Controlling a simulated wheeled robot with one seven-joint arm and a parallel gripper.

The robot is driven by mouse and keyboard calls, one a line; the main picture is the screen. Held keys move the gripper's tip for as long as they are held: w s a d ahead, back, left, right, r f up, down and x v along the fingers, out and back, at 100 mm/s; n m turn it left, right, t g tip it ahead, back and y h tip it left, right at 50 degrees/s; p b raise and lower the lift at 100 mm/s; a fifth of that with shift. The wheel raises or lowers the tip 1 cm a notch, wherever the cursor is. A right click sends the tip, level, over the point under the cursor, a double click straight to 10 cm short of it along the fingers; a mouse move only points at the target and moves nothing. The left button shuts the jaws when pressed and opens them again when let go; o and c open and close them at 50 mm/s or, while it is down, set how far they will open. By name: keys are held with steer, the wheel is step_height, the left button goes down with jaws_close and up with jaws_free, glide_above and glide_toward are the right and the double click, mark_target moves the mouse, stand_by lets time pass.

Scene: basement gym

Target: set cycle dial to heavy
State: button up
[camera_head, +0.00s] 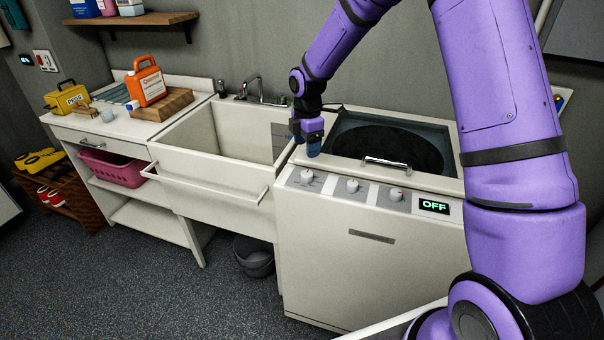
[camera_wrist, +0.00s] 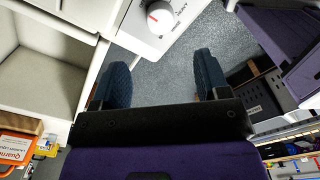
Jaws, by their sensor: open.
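The white washer (camera_head: 370,262) has three round white dials on its sloped front panel: a left dial (camera_head: 307,175), a middle dial (camera_head: 352,185) and a right dial (camera_head: 396,194). A display (camera_head: 434,206) at the right of the panel reads OFF in green.
A lid handle (camera_head: 386,162) stands up behind the panel. The sink (camera_head: 215,145) with a front rail adjoins the washer on the left. A counter (camera_head: 110,128) farther left holds an orange jug (camera_head: 147,85) and a yellow box (camera_head: 68,97). A grey bucket (camera_head: 253,257) stands under the sink.

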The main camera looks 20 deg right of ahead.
mark_target(307, 173)
step_height(307, 173, down, 10)
steer(key=shift+f, duration=0.2)
steer(key=shift+c, duration=0.3)
steer(key=c, duration=0.9)
